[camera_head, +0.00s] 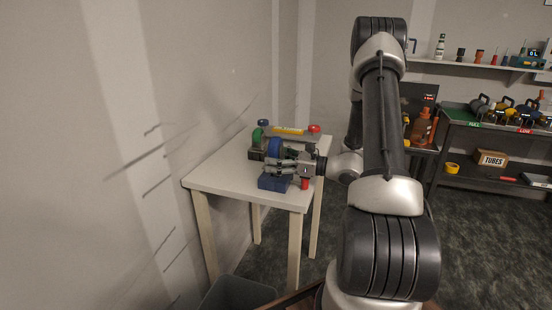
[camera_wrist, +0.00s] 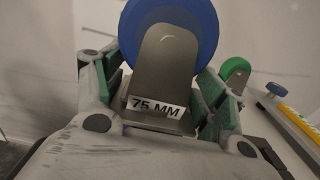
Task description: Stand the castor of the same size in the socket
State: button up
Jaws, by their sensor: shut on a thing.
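A castor with a blue wheel (camera_head: 275,147) and a grey metal fork is held in my gripper (camera_head: 284,166). In the wrist view its blue wheel (camera_wrist: 196,18) points up, and its fork (camera_wrist: 160,72) carries a "75 MM" label. The green-padded fingers of my gripper (camera_wrist: 157,90) are shut on the fork from both sides. A blue block (camera_head: 271,183) stands on the table just below the gripper; whether the castor touches it, and whether it has a socket opening, I cannot tell. A second castor with a green wheel (camera_head: 257,137) stands behind; it also shows in the wrist view (camera_wrist: 235,68).
The white table (camera_head: 222,180) has free room at its left. At its back lie a yellow-labelled bar (camera_head: 288,131), a blue knob (camera_head: 263,122) and a red knob (camera_head: 313,128). A small red item (camera_head: 304,184) is near the front right edge. The wall is close at left.

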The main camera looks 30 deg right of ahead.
jog(key=o, duration=1.3)
jog(key=shift+s+d, duration=0.1)
jog(key=v, duration=1.1)
jog(key=shift+s+d, duration=0.25)
